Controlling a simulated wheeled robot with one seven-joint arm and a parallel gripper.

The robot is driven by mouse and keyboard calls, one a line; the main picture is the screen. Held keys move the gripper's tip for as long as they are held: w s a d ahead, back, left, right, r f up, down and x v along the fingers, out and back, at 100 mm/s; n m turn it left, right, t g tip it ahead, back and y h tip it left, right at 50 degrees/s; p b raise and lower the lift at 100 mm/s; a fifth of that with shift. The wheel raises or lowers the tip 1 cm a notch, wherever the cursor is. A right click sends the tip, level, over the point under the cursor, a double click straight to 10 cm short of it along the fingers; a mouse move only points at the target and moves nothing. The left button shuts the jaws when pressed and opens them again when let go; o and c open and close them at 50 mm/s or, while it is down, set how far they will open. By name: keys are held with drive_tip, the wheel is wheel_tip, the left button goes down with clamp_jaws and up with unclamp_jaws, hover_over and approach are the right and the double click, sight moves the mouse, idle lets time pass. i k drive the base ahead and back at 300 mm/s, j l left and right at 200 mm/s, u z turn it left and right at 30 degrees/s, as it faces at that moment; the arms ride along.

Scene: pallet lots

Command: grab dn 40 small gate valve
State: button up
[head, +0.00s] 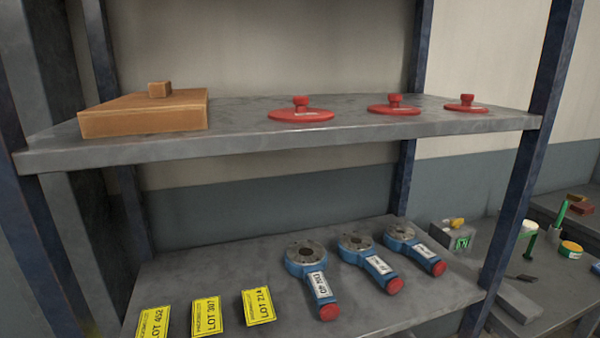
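Three blue valves with grey round flanges, white labels and red ends lie in a row on the lower shelf (240,270) in the head view. The left valve (304,259) is nearest and looks largest. The middle valve (357,252) and the right valve (416,247) lie behind it to the right. All three point toward the lower right. Their label print is too small or tilted to read surely, so I cannot tell which is DN 40. My gripper is not in view.
Three red discs with knobs (301,114) (394,108) (466,107) and a wooden block (145,115) sit on the upper shelf (240,138). Yellow lot cards (206,317) lie left of the valves. A blue post (520,170) stands right. A cluttered bench (560,290) is beyond.

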sight(306, 260)
drive_tip(key=i+j+z, duration=0.2)
drive_tip(key=j, duration=0.15)
drive_tip(key=i+j+z, duration=0.2)
drive_tip(key=j, duration=0.15)
drive_tip(key=i+j+z, duration=0.2)
drive_tip(key=j, duration=0.2)
drive_tip(key=k, duration=0.1)
